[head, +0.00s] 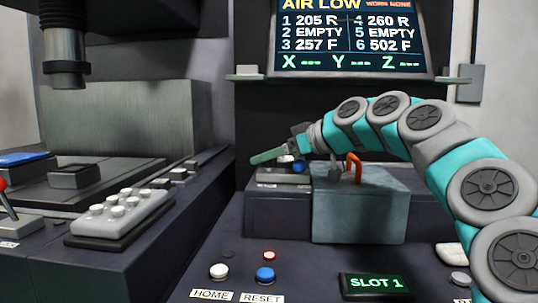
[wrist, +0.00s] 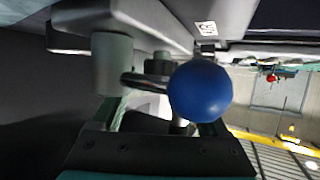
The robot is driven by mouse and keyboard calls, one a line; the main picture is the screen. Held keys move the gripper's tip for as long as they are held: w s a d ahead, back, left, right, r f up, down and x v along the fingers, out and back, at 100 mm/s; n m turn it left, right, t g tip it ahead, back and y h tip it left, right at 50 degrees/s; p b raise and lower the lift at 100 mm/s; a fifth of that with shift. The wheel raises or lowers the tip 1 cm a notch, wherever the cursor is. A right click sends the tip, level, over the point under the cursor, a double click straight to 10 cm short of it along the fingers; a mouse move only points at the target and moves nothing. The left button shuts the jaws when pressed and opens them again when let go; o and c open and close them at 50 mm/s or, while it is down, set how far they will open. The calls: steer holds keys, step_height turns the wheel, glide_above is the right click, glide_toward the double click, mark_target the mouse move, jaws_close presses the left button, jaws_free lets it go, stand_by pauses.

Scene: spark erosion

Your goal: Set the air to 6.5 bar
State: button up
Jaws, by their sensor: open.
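The screen (head: 348,40) reads "AIR LOW" in the head view. A blue ball knob (wrist: 200,92) on a metal stem is large in the wrist view, in front of my gripper (wrist: 165,118). It shows small and blue in the head view (head: 299,167), by my gripper (head: 277,155), above a grey block at the back of the console. My gripper is open, with the ball near its fingers; I cannot tell whether they touch it. A grey cylinder (wrist: 112,63) stands beside the stem in the wrist view. No pressure reading is legible.
A grey box (head: 360,210) with an orange handle (head: 354,167) stands under my arm. The console front has HOME (head: 219,271) and RESET (head: 265,275) buttons and a "SLOT 1" display (head: 375,284). A button pad (head: 120,215) and machine tank lie left.

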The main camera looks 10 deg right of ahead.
steer(key=shift+w+a+f, duration=0.1)
steer(key=shift+w+a, duration=0.1)
steer(key=shift+w, duration=0.05)
steer(key=shift+c, duration=0.2)
jaws_close()
stand_by(0.3)
